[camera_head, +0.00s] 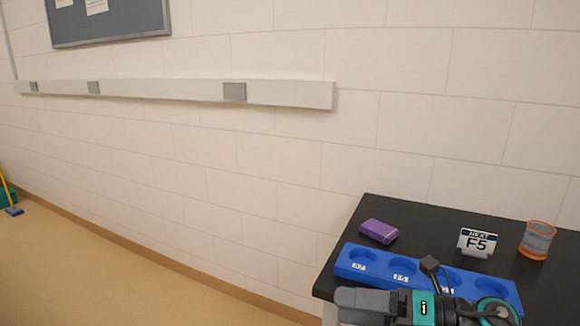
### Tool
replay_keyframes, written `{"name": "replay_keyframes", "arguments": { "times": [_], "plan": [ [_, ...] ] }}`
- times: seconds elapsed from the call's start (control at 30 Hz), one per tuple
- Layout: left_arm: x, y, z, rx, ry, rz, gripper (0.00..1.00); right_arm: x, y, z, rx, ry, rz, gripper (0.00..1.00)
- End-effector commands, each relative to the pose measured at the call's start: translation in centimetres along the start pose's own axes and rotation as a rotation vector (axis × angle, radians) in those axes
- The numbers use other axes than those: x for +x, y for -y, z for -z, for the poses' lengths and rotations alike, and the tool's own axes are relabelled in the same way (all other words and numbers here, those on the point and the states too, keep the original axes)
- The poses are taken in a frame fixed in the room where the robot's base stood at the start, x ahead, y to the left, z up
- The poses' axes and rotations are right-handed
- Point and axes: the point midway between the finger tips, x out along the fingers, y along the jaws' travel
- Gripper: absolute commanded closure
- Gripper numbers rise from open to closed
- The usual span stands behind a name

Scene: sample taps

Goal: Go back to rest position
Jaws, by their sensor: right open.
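My right gripper (346,306) is at the bottom of the head view, its fingers pointing left, in front of the near side of the blue rack (340,268). It is open, and I see nothing between its fingers. Its wrist and a cable hide part of the rack's front and right side. The rack lies on the black table (372,212) and has several round wells with small white labels, one reading F5. A white card (477,242) reading "NEXT F5" stands behind the rack. My left gripper is not in view.
A purple box (379,231) lies behind the rack's left end. A grey cup with orange rims (537,240) stands at the right. The table's left edge is near my right gripper. A pale wall stands behind; open floor (110,285) is at the left, with a broom (12,210) far off.

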Motion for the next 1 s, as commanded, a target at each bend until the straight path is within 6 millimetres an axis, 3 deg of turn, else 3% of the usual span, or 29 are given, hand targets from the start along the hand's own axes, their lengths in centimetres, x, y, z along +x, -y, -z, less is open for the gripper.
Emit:
{"name": "replay_keyframes", "arguments": {
  "times": [0.13, 0.27, 0.37, 0.43, 0.53, 0.6, 0.73, 0.83, 1.0],
  "plan": [
    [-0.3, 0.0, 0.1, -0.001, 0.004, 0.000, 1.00, -0.4, 0.4, 0.1, 0.456, 0.369, -0.201, 0.06],
    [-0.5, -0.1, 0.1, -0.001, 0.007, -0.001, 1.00, -3.1, 4.5, 1.4, 0.904, 0.703, -0.281, 0.06],
    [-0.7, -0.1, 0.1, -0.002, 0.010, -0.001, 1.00, -5.6, 9.1, 4.9, 1.269, 0.954, -0.282, 0.06],
    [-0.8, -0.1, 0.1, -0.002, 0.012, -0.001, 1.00, -7.1, 12.0, 8.6, 1.514, 1.111, -0.258, 0.06],
    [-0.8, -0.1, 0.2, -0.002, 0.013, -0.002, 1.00, -8.5, 14.8, 14.0, 1.789, 1.274, -0.207, 0.06],
    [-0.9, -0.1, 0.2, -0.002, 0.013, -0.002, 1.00, -9.0, 15.9, 17.2, 1.930, 1.351, -0.172, 0.06],
    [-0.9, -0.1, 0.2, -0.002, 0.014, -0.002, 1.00, -9.5, 16.7, 20.9, 2.090, 1.432, -0.127, 0.06],
    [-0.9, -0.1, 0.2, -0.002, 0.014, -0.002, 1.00, -9.6, 16.8, 22.0, 2.137, 1.454, -0.113, 0.06],
    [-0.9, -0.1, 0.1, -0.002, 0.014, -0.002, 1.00, -9.6, 16.9, 22.1, 2.141, 1.456, -0.110, 0.06]
  ]
}}
